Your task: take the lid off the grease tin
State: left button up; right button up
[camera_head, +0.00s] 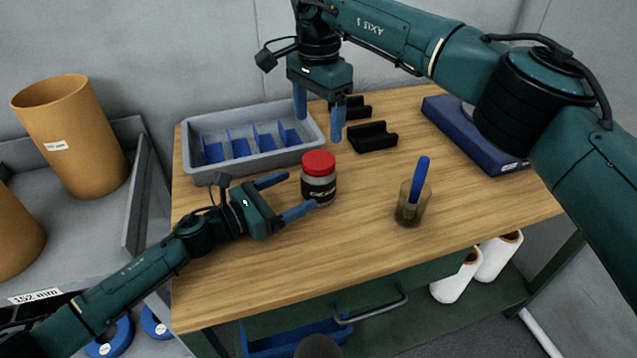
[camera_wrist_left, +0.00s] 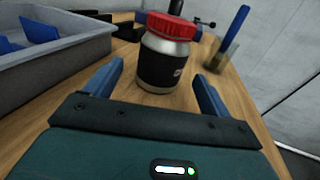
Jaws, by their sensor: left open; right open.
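The grease tin (camera_head: 318,188) is a small jar with a dark label, standing upright on the wooden table. Its red lid (camera_head: 318,163) sits on top. My left gripper (camera_head: 292,195) is open just left of the tin, with blue fingers pointing toward it. In the left wrist view the tin (camera_wrist_left: 161,65) stands ahead, beyond and between the open fingers (camera_wrist_left: 158,85), with the red lid (camera_wrist_left: 171,25) on it. My right gripper (camera_head: 320,115) is open and empty, pointing down above and behind the tin. Neither gripper visibly touches the tin or lid.
A grey tray (camera_head: 250,172) with blue dividers lies behind and left. Black cradles (camera_head: 372,137) stand behind the tin. A cup (camera_head: 411,210) holding a blue-handled tool stands to the right. A dark blue case (camera_head: 470,140) lies at the right back. The table front is clear.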

aim_at(319, 177)
pick_arm(q)
jog(key=x, duration=0.7)
jog(key=shift+r, duration=0.3)
jog(key=shift+c, duration=0.3)
